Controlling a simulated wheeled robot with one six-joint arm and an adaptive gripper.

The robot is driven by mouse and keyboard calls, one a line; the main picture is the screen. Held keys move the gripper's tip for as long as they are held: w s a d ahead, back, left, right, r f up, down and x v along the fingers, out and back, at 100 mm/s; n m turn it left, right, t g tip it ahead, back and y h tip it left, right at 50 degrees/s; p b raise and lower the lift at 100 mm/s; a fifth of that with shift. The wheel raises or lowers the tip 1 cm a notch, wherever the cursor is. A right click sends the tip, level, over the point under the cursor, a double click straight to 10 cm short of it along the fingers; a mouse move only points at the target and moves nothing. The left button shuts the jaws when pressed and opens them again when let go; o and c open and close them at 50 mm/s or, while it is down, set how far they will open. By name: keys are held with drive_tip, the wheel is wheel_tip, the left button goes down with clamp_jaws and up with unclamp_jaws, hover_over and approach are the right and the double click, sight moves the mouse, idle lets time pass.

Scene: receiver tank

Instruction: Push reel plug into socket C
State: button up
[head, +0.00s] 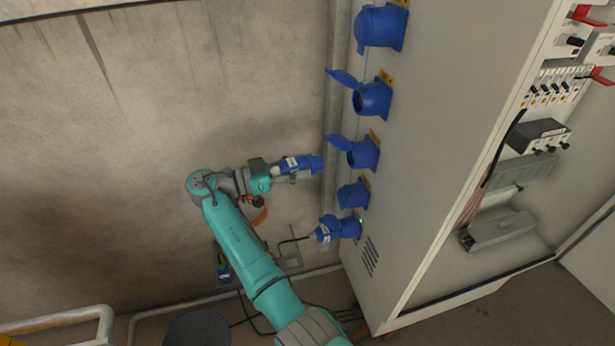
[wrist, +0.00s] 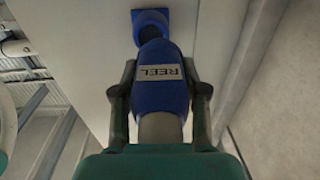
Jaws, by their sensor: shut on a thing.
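My gripper (head: 294,172) is shut on the blue reel plug (head: 304,163), whose label reads REEL. In the wrist view the plug (wrist: 160,72) sits between both fingers (wrist: 161,92), its front end pointing at a blue socket (wrist: 150,18) on the panel. In the head view the plug points right, towards the cabinet side, with a gap before the open-lidded third socket from the top (head: 363,153). The letters on the yellow tags are too small to read, so I cannot tell which is socket C. The plug's front end hides part of the socket in the wrist view.
Other blue sockets line the grey cabinet (head: 430,150): a top one (head: 380,26), an open-lidded second (head: 373,99) and a lower one (head: 353,194). Another blue plug (head: 323,232) is in the lowest socket. A vertical pipe (head: 334,90) runs along the wall beside the cabinet.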

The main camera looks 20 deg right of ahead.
sight(314, 164)
drive_tip(key=shift+s+r+m+g, duration=0.3)
drive_tip(key=shift+s+r+g, duration=0.15)
drive_tip(key=shift+g, duration=0.05)
drive_tip(key=shift+d, duration=3.15)
drive_tip(key=shift+d, duration=1.55)
drive_tip(key=o, duration=1.4)
drive_tip(key=shift+c, duration=0.2)
drive_tip(key=a, duration=1.1)
drive_tip(key=shift+a, duration=0.45)
